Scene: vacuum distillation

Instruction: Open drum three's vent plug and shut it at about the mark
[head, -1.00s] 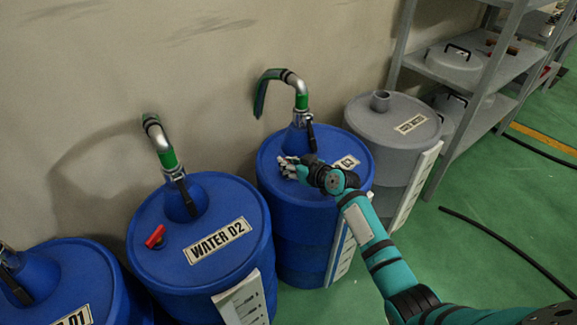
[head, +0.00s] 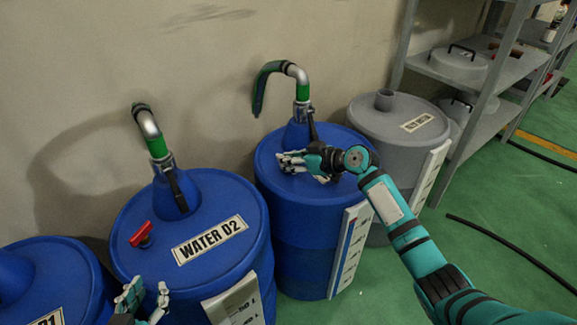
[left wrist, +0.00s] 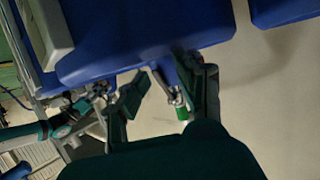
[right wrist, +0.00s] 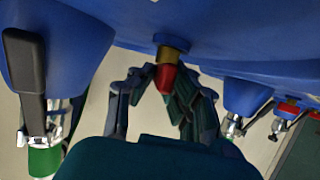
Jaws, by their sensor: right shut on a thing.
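Drum three (head: 310,232) is the blue drum at the middle right in the head view. My right gripper (head: 292,164) is over its top, in front of the spout. In the right wrist view, my right gripper (right wrist: 166,92) is shut on the red vent plug (right wrist: 165,78), which has a brass-coloured base at the drum. In the head view the hand hides this plug and the drum's label. A white level gauge (head: 349,250) stands on the drum's front; its mark is too small to read. My left gripper (head: 142,298) is open and empty, low in front of drum D2.
The WATER D2 drum (head: 225,280) has its own red plug (head: 142,236) and spout. Another blue drum (head: 60,275) stands at the far left. A grey drum (head: 388,130) and a shelf (head: 470,70) stand at the right. A black hose (head: 510,253) lies on the green floor.

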